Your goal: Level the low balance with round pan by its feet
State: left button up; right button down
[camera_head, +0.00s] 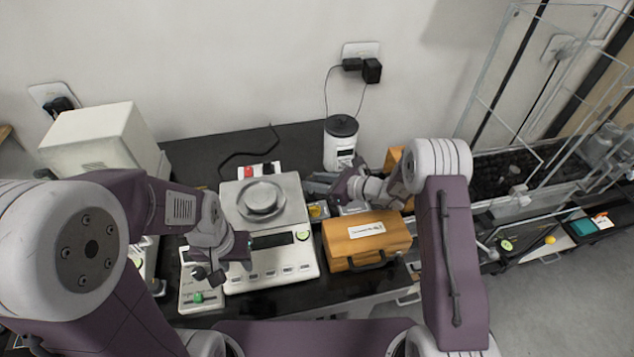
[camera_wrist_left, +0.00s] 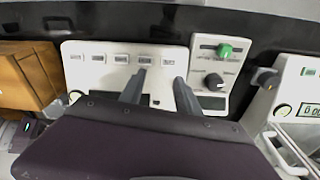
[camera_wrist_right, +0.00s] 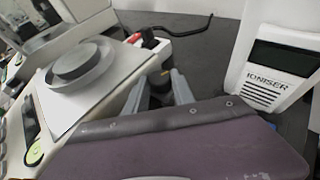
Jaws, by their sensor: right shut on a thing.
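The low balance (camera_head: 265,268) is cream-coloured and stands on the black table, with a round metal pan (camera_head: 262,198) on its top. The pan also shows in the right wrist view (camera_wrist_right: 82,66). A green round bubble level (camera_head: 303,235) sits at its front right corner; its bubble is too small to read. My right gripper (camera_wrist_right: 160,88) is shut on a dark foot knob (camera_wrist_right: 158,76) with some yellow, beside the balance's back right. My left gripper (camera_wrist_left: 158,92) is open and empty above the front panel's left part, its fingertips apart.
An orange-brown case (camera_head: 367,238) stands close to the right of the balance. A white ioniser (camera_head: 340,145) stands behind. A small control box with a green knob (camera_wrist_left: 224,50) is at the balance's front left. A cable and red switch (camera_head: 249,172) lie behind.

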jog(key=c, duration=1.1)
grip_release()
jog(key=shift+o, duration=0.2)
